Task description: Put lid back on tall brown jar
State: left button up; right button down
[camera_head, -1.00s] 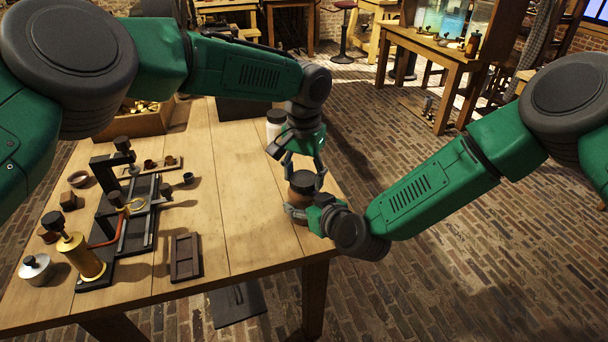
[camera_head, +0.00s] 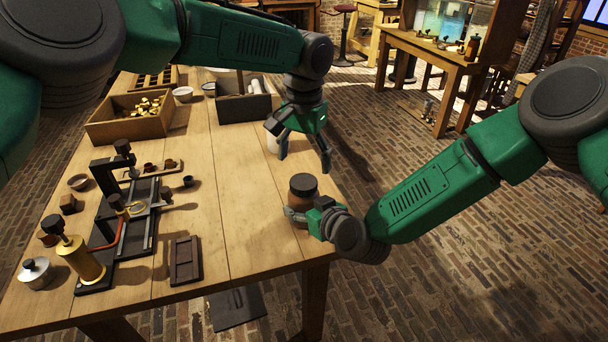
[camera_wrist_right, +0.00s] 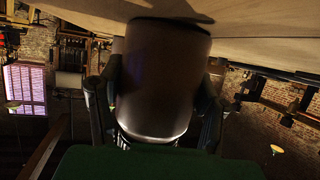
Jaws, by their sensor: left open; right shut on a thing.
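The tall brown jar (camera_head: 299,208) stands upright near the right edge of the wooden table. Its dark lid (camera_head: 303,184) sits on top of it. My right gripper (camera_head: 297,214) is shut on the jar's body from the right; the right wrist view shows the brown jar (camera_wrist_right: 163,80) between its fingers. My left gripper (camera_head: 302,158) is open and empty, above and behind the jar, apart from the lid. A white jar (camera_head: 272,144) stands partly hidden behind the left gripper. Whether the lid is seated fully I cannot tell.
A black-and-brass apparatus (camera_head: 125,225) with a brass cylinder fills the table's left side. A small dark tray (camera_head: 185,260) lies at the front. A wooden box of brass pieces (camera_head: 132,118) stands at the back left. The table's middle is clear.

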pick_arm(q)
notch_tip(320, 180, up, 6)
jog(key=shift+r, duration=0.2)
pick_arm(e)
jog(key=shift+c, duration=2)
grip_release()
jog(key=v, duration=1.2)
jog(key=shift+f, duration=0.1)
pick_arm(q)
jog(key=shift+f, duration=0.1)
